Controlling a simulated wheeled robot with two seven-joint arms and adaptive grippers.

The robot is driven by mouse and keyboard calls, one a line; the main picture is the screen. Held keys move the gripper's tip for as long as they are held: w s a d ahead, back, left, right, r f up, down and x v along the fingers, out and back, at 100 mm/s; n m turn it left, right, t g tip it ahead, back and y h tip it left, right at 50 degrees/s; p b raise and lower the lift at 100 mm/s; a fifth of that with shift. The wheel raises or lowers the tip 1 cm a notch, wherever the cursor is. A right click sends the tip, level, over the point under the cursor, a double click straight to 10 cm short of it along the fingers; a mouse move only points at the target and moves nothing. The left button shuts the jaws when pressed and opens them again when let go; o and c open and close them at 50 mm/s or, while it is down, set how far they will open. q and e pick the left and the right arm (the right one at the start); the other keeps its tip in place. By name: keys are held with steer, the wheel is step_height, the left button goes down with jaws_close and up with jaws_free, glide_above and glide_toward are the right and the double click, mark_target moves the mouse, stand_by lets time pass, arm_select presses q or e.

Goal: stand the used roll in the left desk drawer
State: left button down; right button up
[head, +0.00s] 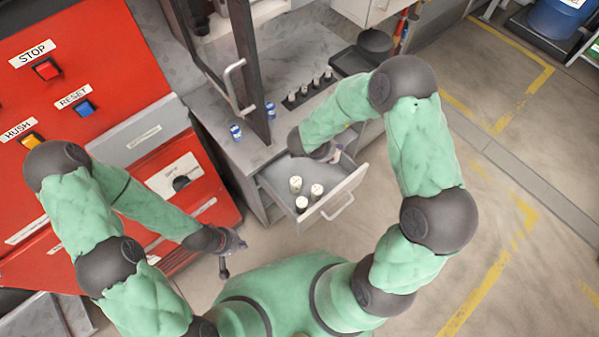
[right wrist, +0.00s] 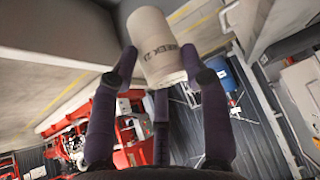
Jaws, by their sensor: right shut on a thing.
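The used roll (right wrist: 158,50) is a cream cylinder with dark printing on its side. In the right wrist view it is tilted between the fingers of my right gripper (right wrist: 160,85), which is shut on it. In the head view my right gripper (head: 334,155) is over the back of the open desk drawer (head: 347,184), mostly hidden by my arm. Three pale rolls stand upright in the drawer: one at the back (head: 295,184), one at the right (head: 317,191) and one at the front (head: 302,204). My left gripper (head: 225,268) is low, left of the drawer; its fingers are too small to read.
A red panel (head: 80,60) with STOP, RESET and HUSH buttons stands at the left. Small blue-and-white items (head: 236,131) and a dark rack of small bottles (head: 308,90) are on the grey desktop (head: 215,115). An upright dark frame with a handle (head: 237,88) rises beside them.

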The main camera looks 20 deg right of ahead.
steer(key=s+f+m, duration=0.1)
steer(key=s+d+m+g, duration=0.1)
steer(key=s+f+m+g, duration=0.1)
steer(key=shift+s+d+f+m+h, duration=0.15)
steer(key=shift+d+f+m+h, duration=0.15)
steer(key=shift+f+h, duration=0.1)
step_height(320, 180, down, 5)
steer(key=shift+f+b, duration=0.1)
steer(key=shift+b, duration=1)
steer(key=b, duration=0.2)
glide_above(334, 183)
steer(key=shift+f, duration=2.25)
steer(key=shift+s+r, duration=0.1)
steer(key=o, duration=1.2)
steer(key=shift+c, duration=0.2)
